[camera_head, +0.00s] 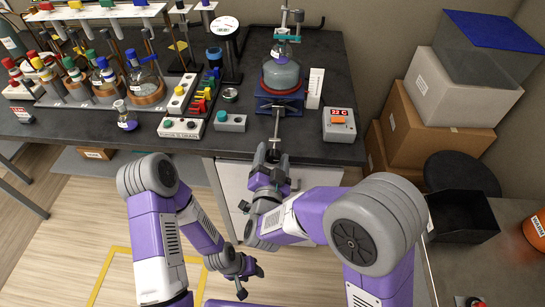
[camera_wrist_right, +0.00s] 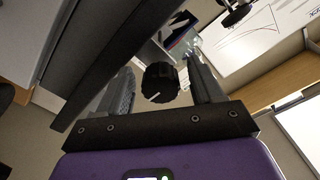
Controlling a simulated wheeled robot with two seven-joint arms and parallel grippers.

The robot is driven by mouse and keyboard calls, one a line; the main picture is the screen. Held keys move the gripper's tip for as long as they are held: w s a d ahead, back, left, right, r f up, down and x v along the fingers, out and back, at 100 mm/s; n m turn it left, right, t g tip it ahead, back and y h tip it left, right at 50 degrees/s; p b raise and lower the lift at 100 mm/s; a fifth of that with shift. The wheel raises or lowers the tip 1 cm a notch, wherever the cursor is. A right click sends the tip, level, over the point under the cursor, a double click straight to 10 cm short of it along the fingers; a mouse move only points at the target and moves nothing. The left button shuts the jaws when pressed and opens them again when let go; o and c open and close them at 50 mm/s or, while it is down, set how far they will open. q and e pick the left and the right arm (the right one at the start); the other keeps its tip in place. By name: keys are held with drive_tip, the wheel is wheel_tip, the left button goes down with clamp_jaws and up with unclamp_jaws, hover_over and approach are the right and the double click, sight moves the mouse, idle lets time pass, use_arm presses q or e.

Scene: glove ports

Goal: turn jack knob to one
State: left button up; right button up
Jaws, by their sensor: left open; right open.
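The blue lab jack (camera_head: 266,102) stands near the front edge of the dark bench, with a grey round vessel (camera_head: 281,74) above it. A thin rod runs from the jack over the bench edge towards my right gripper (camera_head: 271,153). In the right wrist view the black ribbed knob (camera_wrist_right: 160,82), with a white pointer line, sits between the two fingers of my right gripper (camera_wrist_right: 165,85). The fingers are open, with gaps visible on both sides of the knob. My left gripper (camera_head: 243,279) is open and empty, low over the floor. No number scale is readable near the knob.
A white box with a red display and orange switch (camera_head: 339,125) stands right of the jack. A box with a teal button (camera_head: 230,122) stands left of it. Glassware racks (camera_head: 110,92) fill the bench's left. Cardboard boxes (camera_head: 407,135) are stacked at right.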

drive_tip(key=s+p, duration=0.1)
drive_tip(key=s, duration=0.6)
drive_tip(key=shift+s, duration=0.3)
drive_tip(key=w+d+f+n+g+y+p, duration=0.1)
drive_tip(key=w+d+f+g+p, duration=0.2)
drive_tip(key=f, duration=0.5)
drive_tip(key=d+f+n+g+p, duration=0.1)
drive_tip(key=d+f+g, duration=0.35)
drive_tip(key=f, duration=0.25)
drive_tip(key=s+d+f+n+g+y+p, duration=0.1)
drive_tip(key=s+d+f+g+p, duration=0.1)
drive_tip(key=s+f+g, duration=0.3)
drive_tip(key=s+d+f+n+g+y+p, duration=0.1)
drive_tip(key=s+d+f+g+y+p, duration=0.1)
drive_tip(key=s+d+f+g, duration=0.2)
drive_tip(key=s+f+g, duration=0.1)
drive_tip(key=s+f, duration=0.2)
drive_tip(key=s, duration=0.3)
drive_tip(key=shift+s+d, duration=0.4)
